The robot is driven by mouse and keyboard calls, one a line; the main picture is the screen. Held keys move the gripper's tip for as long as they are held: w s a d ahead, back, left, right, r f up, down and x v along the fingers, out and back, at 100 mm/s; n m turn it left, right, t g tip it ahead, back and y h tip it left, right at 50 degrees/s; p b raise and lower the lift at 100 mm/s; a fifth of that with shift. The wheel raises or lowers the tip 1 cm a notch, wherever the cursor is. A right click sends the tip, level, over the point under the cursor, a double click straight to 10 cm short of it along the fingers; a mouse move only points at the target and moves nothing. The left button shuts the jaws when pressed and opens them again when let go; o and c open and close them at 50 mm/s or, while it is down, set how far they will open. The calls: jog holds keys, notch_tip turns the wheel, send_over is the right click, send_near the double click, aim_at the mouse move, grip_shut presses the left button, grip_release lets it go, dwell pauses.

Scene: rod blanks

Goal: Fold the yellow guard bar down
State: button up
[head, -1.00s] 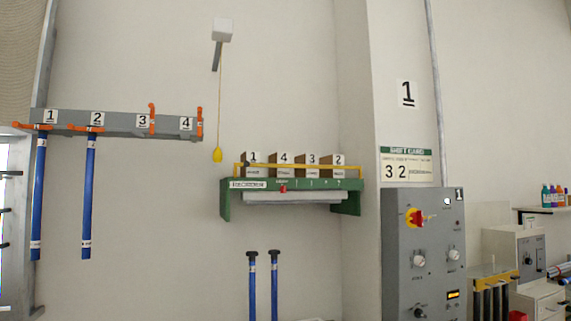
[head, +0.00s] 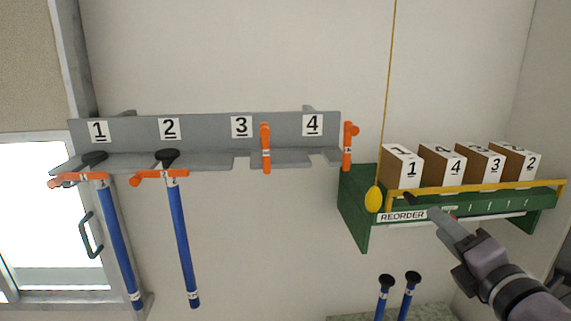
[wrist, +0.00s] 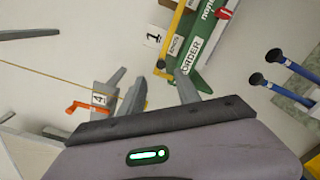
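The yellow guard bar (head: 475,188) runs level across the front of the green shelf (head: 354,215), before the lower part of the numbered boxes. It stands up above the shelf's front edge. In the wrist view the bar (wrist: 176,28) shows beyond the fingers. My gripper (head: 422,205) appears in front of the shelf's left part, near the bar's left end. Its two fingers are spread apart with nothing between them in the wrist view (wrist: 158,88). I cannot tell whether a finger touches the bar.
Boxes (head: 404,167) marked 1, 4, 3, 2 stand behind the bar. A grey rack (head: 205,130) with blue rods (head: 183,240) and orange latches (head: 265,147) is on the left. More blue rods (head: 383,298) stand below.

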aim_at(403, 191)
jog(key=w, duration=0.5)
jog(key=w+p, duration=0.1)
jog(key=w, duration=0.9)
jog(key=shift+w+a+f, duration=0.1)
jog(key=shift+w+a, duration=0.2)
jog(key=shift+w, duration=0.1)
jog(key=shift+s, duration=0.1)
grip_shut()
